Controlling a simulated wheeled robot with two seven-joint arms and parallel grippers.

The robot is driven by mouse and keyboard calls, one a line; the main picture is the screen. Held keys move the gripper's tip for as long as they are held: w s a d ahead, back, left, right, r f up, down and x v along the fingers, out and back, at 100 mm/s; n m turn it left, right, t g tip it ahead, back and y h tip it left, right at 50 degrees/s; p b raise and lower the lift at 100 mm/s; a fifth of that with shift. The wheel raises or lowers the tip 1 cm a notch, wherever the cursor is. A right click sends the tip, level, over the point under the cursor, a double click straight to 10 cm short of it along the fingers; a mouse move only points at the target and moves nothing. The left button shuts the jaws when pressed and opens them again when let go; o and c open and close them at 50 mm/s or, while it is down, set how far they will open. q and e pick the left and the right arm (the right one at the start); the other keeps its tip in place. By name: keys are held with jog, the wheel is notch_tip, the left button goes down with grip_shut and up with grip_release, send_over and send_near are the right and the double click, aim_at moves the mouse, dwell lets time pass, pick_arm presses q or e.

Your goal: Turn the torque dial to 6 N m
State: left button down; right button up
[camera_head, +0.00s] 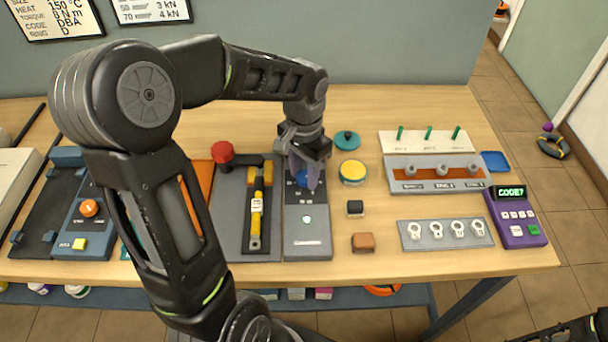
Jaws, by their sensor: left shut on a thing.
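The torque dial seems to be the blue knob (302,179) at the top of a grey panel (307,242) on the table. My left gripper (304,180) points down over the knob and is shut on it. Its fingers hide much of the knob, and the dial's numbers are too small or covered to read. A small green-white light or button (307,219) shows lower on the panel. A yellow-handled tool (257,208) lies in the dark tray just left of the panel. Part of my right arm shows at the bottom right corner, without its gripper.
A red knob (222,152) stands left of the dial. Teal (347,139) and yellow (352,171) round pieces and two small blocks lie to the right. Further right are racks with pegs and rings and a purple keypad (517,217) showing "CODE?". My left arm crosses the table's left half.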

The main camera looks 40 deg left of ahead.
aim_at(305, 177)
pick_arm(q)
jog(key=n+b, duration=0.2)
jog(key=n, duration=0.4)
dwell(0.4)
jog(key=shift+d, duration=0.1)
jog(key=c, duration=0.9)
grip_release()
jog(key=shift+r, duration=0.15)
notch_tip(305, 177, up, 8)
jog(key=shift+f, duration=0.25)
